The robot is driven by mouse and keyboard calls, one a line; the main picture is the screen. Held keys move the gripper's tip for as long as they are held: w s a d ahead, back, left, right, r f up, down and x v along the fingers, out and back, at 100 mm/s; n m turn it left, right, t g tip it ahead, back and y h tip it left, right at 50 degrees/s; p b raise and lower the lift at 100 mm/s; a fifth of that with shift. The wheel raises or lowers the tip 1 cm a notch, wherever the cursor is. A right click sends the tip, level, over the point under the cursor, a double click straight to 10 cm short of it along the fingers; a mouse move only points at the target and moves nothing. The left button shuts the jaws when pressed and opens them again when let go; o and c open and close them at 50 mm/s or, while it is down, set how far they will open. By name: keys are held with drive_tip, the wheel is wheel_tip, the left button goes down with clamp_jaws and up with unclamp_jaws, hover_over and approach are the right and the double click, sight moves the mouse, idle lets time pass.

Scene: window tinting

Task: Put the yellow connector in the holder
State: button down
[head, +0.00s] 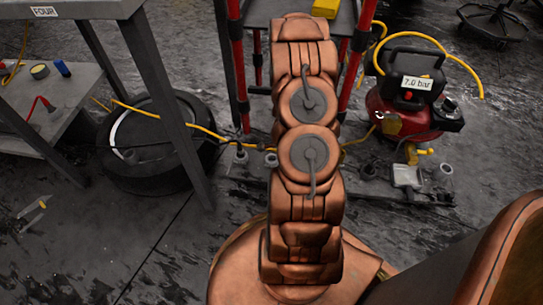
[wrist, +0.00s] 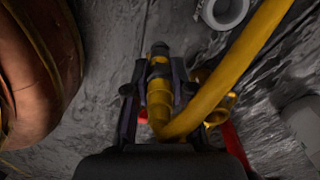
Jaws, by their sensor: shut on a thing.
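In the wrist view my gripper (wrist: 158,72) has its two dark fingers on either side of the yellow connector (wrist: 159,90) and is shut on it. The connector has a dark band near its tip and points up in the picture. A thick yellow hose (wrist: 235,75) bends up from its lower end and passes in front of the right side. In the head view my arm hides the gripper and the held connector. I cannot tell for certain which thing is the holder; a pale round cup (wrist: 224,12) shows at the top of the wrist view, apart from the connector.
A red compressor (head: 392,120) marked 7.0 bar stands at the right on a low base with small round cups (head: 446,170). A black tyre (head: 155,150) lies left, beside a grey table leg (head: 165,90). Wet floor at front left is mostly clear.

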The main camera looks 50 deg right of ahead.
drive_tip(key=w+d+b, duration=0.2)
drive_tip(key=w, duration=0.7)
drive_tip(key=shift+f+b, duration=0.3)
drive_tip(key=shift+f, duration=0.15)
wheel_tip(320, 180, down, 4)
drive_tip(key=shift+r+b, duration=0.15)
drive_tip(key=shift+b, duration=0.95)
drive_tip(key=shift+r, duration=0.1)
drive_tip(key=c, duration=1)
unclamp_jaws()
